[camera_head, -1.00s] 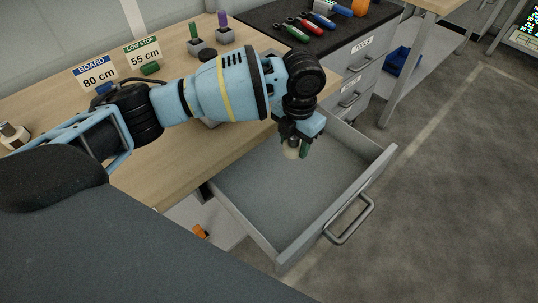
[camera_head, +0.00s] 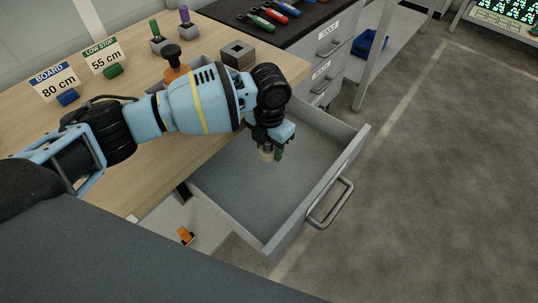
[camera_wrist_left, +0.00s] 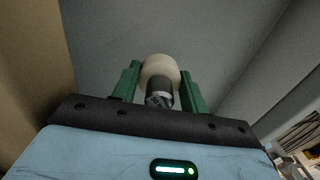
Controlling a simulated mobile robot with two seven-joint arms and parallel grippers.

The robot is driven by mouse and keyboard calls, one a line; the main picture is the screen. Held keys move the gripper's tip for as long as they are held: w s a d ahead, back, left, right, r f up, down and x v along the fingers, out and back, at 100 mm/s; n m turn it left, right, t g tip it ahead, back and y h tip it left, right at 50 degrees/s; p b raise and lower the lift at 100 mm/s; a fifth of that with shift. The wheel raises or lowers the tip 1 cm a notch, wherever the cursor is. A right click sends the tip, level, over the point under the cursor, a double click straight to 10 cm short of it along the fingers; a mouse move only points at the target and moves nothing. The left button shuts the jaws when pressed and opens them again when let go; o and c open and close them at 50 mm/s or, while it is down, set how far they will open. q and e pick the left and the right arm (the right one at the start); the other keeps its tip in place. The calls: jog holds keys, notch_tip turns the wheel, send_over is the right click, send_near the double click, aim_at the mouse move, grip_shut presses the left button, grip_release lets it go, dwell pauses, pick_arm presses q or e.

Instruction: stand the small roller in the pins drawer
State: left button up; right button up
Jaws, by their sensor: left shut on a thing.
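My left gripper (camera_head: 272,153) is over the open grey drawer (camera_head: 240,195), its fingers pointing down. It is shut on the small roller, a pale cylinder (camera_head: 265,153) that shows beside the green fingertips. In the left wrist view the roller (camera_wrist_left: 159,72) sits between the two green fingers (camera_wrist_left: 158,88), with a cream body and a dark metal end facing the camera. The drawer floor around it looks bare. I cannot tell whether the roller touches the floor. My right gripper is not in view.
The drawer's front wall and handle (camera_head: 331,203) stick out to the right. On the wooden bench (camera_head: 130,75) are label signs, small blocks, an orange-based black knob (camera_head: 173,60) and a grey square block (camera_head: 237,54).

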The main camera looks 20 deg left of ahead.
aim_at(269, 164)
pick_arm(q)
jog(key=shift+f, duration=2.15)
jog(key=shift+f, duration=0.15)
jog(key=o, duration=1)
jog(key=shift+o, duration=0.2)
notch_tip(269, 164, up, 12)
jog(key=shift+r+p, duration=0.15)
jog(key=shift+p, duration=0.2)
